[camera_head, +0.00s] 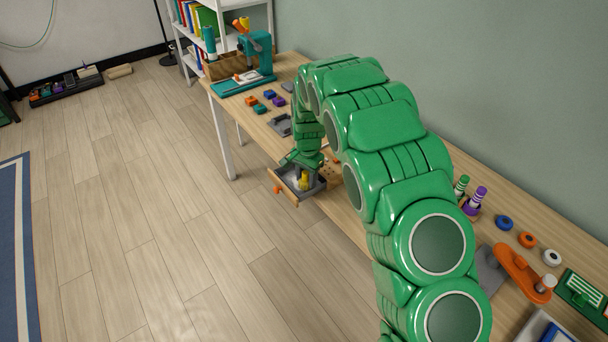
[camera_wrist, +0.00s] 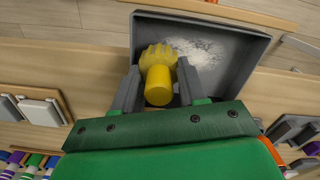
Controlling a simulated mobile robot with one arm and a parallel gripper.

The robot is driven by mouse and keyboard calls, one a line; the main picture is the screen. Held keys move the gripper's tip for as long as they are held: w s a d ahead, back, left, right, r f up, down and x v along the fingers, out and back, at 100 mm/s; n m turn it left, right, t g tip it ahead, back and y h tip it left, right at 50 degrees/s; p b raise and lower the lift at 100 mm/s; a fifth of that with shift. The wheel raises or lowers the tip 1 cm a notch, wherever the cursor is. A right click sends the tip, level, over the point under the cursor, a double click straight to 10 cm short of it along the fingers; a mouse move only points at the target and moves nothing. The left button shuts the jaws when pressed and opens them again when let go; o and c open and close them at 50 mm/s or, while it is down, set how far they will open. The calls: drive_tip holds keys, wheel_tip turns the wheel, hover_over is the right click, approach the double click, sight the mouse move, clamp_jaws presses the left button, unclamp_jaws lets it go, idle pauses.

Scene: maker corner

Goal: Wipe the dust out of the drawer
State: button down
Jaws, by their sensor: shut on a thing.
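The drawer (camera_head: 290,196) stands open at the front edge of the workbench, below my arm. In the wrist view its grey tray (camera_wrist: 262,52) has a patch of white dust (camera_wrist: 200,50) on the floor, to the right of a yellow tool. My gripper (camera_wrist: 156,84) is shut on this yellow tool (camera_wrist: 159,86), which has a round handle and a wider, ribbed head. The head is inside the drawer, over or on its floor; I cannot tell if it touches.
The workbench (camera_head: 520,236) runs along the wall. Small coloured blocks (camera_head: 264,100) and a teal machine (camera_head: 258,55) stand at its far end. The floor (camera_head: 150,200) before the drawer is clear.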

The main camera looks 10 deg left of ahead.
sight(308, 173)
drive_tip(key=shift+s+d+f, duration=0.15)
drive_tip(key=shift+s+d, duration=0.2)
drive_tip(key=shift+d, duration=0.05)
drive_tip(key=shift+s+d, duration=0.1)
drive_tip(key=shift+r, duration=0.25)
drive_tip(key=shift+w+a+r, duration=0.1)
drive_tip(key=shift+r, duration=0.85)
drive_tip(key=shift+w+a+r, duration=0.1)
drive_tip(key=shift+r, duration=1.8)
drive_tip(key=shift+r, duration=0.15)
drive_tip(key=shift+r, duration=1.35)
